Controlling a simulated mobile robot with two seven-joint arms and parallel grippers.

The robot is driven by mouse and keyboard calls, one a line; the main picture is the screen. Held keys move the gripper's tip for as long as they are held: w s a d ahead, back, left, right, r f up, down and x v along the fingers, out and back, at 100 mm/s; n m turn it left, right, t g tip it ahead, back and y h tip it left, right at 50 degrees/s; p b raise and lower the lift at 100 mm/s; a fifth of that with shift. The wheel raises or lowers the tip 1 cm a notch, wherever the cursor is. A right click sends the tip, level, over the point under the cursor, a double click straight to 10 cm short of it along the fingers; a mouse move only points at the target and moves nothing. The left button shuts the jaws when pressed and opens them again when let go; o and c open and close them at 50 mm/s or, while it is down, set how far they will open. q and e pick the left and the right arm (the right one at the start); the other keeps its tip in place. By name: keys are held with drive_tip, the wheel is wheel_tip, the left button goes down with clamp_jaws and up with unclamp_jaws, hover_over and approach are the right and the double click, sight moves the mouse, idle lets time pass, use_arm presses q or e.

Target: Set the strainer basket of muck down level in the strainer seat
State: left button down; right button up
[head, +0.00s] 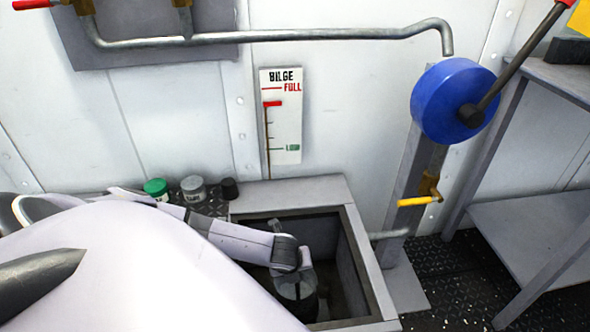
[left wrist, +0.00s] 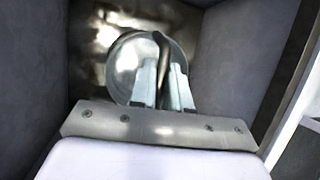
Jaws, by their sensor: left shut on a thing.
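My left arm reaches down into the square open well in the deck, and the left gripper (head: 292,262) is inside it. In the left wrist view the two fingers of the left gripper (left wrist: 163,88) are shut on the upright dark handle of the strainer basket (left wrist: 131,68). The basket shows there as a round, shiny metal shape. I cannot make out the strainer seat; the well floor under the basket is mostly hidden. The right gripper is out of view.
The well has a raised pale rim (head: 360,255) and steep walls close around the gripper. A green-lidded jar (head: 156,188), a grey tin (head: 193,188) and a black cap (head: 230,188) stand behind. A blue wheel (head: 440,100) and yellow-handled valve (head: 415,202) are right.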

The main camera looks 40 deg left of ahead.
use_arm(q)
drive_tip(key=shift+f, duration=0.65)
wheel_tip(320, 180, down, 4)
drive_tip(key=shift+r+b, duration=0.25)
drive_tip(key=shift+b, duration=0.9)
drive_tip(key=shift+f, duration=0.35)
drive_tip(key=shift+r, duration=0.1)
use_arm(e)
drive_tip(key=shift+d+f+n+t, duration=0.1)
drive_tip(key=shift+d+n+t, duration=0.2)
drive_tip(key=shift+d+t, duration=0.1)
use_arm(q)
drive_tip(key=c, duration=1.1)
unclamp_jaws()
